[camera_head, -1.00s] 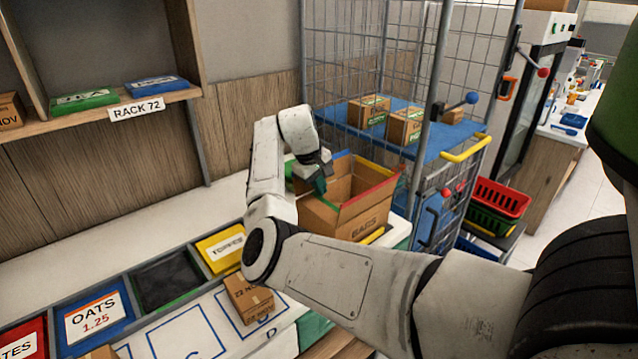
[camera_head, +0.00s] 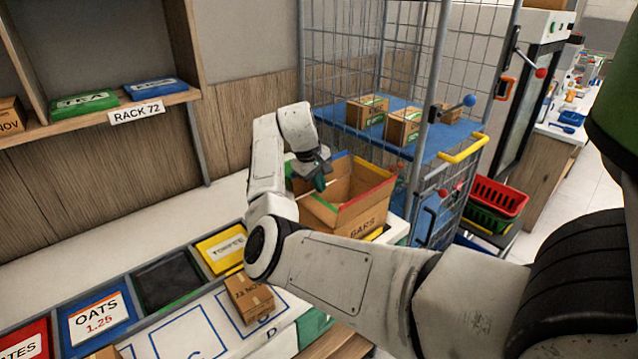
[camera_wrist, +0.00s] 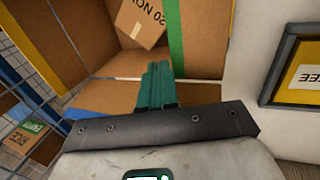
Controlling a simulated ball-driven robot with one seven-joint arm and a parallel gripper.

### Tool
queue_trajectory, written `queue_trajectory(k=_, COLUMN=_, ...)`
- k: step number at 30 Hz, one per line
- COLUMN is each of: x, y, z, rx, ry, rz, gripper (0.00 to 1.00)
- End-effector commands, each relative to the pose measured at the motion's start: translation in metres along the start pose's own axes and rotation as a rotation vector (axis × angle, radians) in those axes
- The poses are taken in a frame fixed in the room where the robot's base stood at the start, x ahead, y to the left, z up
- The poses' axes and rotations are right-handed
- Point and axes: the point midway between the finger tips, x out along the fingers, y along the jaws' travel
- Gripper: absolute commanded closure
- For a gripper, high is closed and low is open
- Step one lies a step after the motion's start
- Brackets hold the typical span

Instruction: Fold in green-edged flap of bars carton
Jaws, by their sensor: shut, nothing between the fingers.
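The bars carton (camera_head: 345,207) is an open cardboard box marked BARS on the counter. In the wrist view the fingers (camera_wrist: 158,70) are beside the green edge. Inside the carton (camera_wrist: 90,55) lies a small dated box (camera_wrist: 140,22). I cannot tell whether the fingers touch the flap.
A small box (camera_head: 248,297) stands on the counter before the yellow toffee bin (camera_head: 222,250). A wire cage trolley (camera_head: 440,150) with a blue shelf stands close on the right. The rack shelf (camera_head: 100,117) is at the left.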

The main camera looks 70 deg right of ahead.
Motion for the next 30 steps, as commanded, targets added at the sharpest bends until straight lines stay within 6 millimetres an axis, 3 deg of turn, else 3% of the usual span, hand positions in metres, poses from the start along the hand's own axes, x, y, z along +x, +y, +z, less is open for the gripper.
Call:
queue_trajectory(k=5, x=-0.005, y=0.001, z=0.000, rx=0.000, ry=0.000, rz=0.001, gripper=1.00)
queue_trajectory(k=18, x=-0.048, y=0.006, z=-0.005, rx=-0.001, ry=0.004, rz=0.002, gripper=1.00)
queue_trajectory(k=30, x=-0.117, y=0.028, z=-0.005, rx=-0.001, ry=0.003, rz=0.001, gripper=1.00)
